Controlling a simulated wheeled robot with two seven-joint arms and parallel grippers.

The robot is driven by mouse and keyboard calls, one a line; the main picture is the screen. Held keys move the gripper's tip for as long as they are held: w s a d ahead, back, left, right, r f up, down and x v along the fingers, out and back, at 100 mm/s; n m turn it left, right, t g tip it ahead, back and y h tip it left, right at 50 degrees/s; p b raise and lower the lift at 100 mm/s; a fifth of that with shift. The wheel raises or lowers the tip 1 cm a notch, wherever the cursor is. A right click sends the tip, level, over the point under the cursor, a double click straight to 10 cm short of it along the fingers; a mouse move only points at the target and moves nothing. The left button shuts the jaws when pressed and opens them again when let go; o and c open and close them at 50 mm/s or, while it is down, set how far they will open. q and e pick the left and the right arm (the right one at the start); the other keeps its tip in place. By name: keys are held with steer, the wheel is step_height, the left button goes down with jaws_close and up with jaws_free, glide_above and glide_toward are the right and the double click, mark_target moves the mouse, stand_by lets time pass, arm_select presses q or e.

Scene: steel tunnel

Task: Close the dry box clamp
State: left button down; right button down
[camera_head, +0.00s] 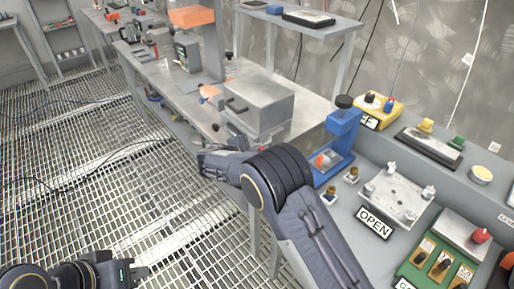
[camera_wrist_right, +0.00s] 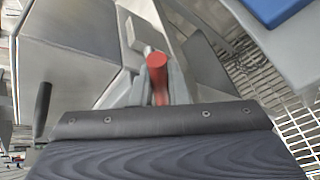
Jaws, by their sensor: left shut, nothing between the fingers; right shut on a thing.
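The dry box (camera_head: 262,103) is a grey metal box with a closed lid and a dark handle, standing on the long steel bench. In the right wrist view the box (camera_wrist_right: 70,55) fills the left side. Its clamp has a red handle (camera_wrist_right: 157,72) at the box's side. My right gripper (camera_wrist_right: 158,98) is shut on this red handle. In the head view my right gripper (camera_head: 220,145) is beside the box's near left side, and the clamp is hidden there. My left gripper (camera_head: 125,273) is low at the left, partly cut off by the bottom edge, empty and away from the box.
A blue press (camera_head: 340,140) stands right of the box. The right-hand bench holds a clear plate with knobs (camera_head: 398,197), an OPEN sign (camera_head: 374,222) and a green switch panel (camera_head: 440,265). Open grated floor (camera_head: 90,190) lies left of the bench.

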stand_by(0.4)
steer(key=c, duration=1.4)
jaws_free()
steer(key=v, duration=0.8)
steer(key=shift+b, duration=0.45)
steer(key=shift+w, duration=0.1)
steer(key=shift+c, duration=0.5)
